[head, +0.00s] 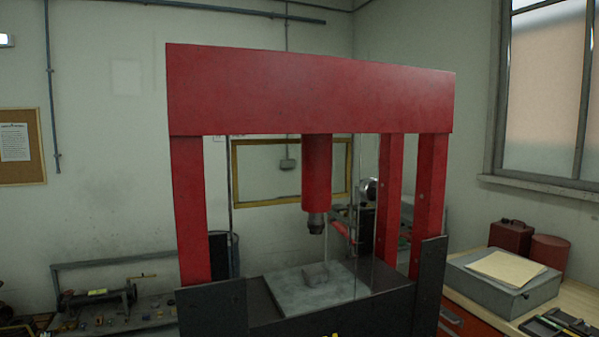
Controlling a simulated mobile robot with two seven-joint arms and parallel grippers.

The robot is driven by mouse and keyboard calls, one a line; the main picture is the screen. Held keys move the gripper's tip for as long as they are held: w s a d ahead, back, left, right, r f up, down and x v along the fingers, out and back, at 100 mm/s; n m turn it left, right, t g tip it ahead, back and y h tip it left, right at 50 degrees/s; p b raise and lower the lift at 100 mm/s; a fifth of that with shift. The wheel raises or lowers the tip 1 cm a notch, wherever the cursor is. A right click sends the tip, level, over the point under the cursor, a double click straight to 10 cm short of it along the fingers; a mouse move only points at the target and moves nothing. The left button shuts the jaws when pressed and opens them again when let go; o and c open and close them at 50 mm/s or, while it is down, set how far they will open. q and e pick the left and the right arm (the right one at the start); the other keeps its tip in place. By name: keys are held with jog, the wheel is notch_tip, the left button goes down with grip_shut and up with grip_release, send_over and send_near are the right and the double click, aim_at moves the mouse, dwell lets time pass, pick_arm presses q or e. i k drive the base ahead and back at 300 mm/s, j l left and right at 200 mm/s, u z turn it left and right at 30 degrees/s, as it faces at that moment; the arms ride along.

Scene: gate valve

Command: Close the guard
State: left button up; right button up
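A red press frame (310,90) stands in the middle of the head view, with a red ram (316,175) pointing down over a grey plate (318,288). A small grey block (315,273) sits on the plate. A yellow-edged rectangular frame (234,175) shows through the press opening; I cannot tell whether it is the guard or something on the wall behind. Thin upright lines in the opening may be rods or clear panel edges. A small yellow bit (331,335) is cut off at the bottom edge. Neither of my grippers is in view.
Dark side plates (212,310) flank the press bed. At right, a wooden bench (572,298) holds a grey box (503,283) and red containers (511,237). At left, a low bench (150,312) carries machine parts. A window (545,90) is at upper right.

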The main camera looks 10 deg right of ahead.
aim_at(293, 200)
jog(key=j+z, duration=0.25)
jog(key=j, duration=0.3)
jog(key=j+z, duration=0.25)
jog(key=j, duration=0.25)
jog(key=i+j+z, duration=0.15)
jog(key=j+z, duration=0.15)
jog(key=j, duration=0.2)
jog(key=j+z, duration=0.25)
jog(key=j, duration=0.3)
jog(key=i+j+z, duration=0.2)
jog(key=j, duration=0.15)
jog(key=i+j+z, duration=0.15)
jog(key=j, duration=0.15)
jog(key=i+j+z, duration=0.2)
jog(key=j, duration=0.2)
jog(key=i+j+z, duration=0.2)
jog(key=j+z, duration=0.25)
jog(key=j, duration=0.55)
jog(key=i+j+z, duration=0.1)
jog(key=j+z, duration=0.35)
jog(key=j, duration=0.55)
jog(key=k+j+z, duration=0.1)
jog(key=j+z, duration=0.35)
jog(key=j, duration=0.6)
jog(key=k+j+z, duration=0.55)
jog(key=i+j, duration=0.05)
jog(key=j, duration=0.05)
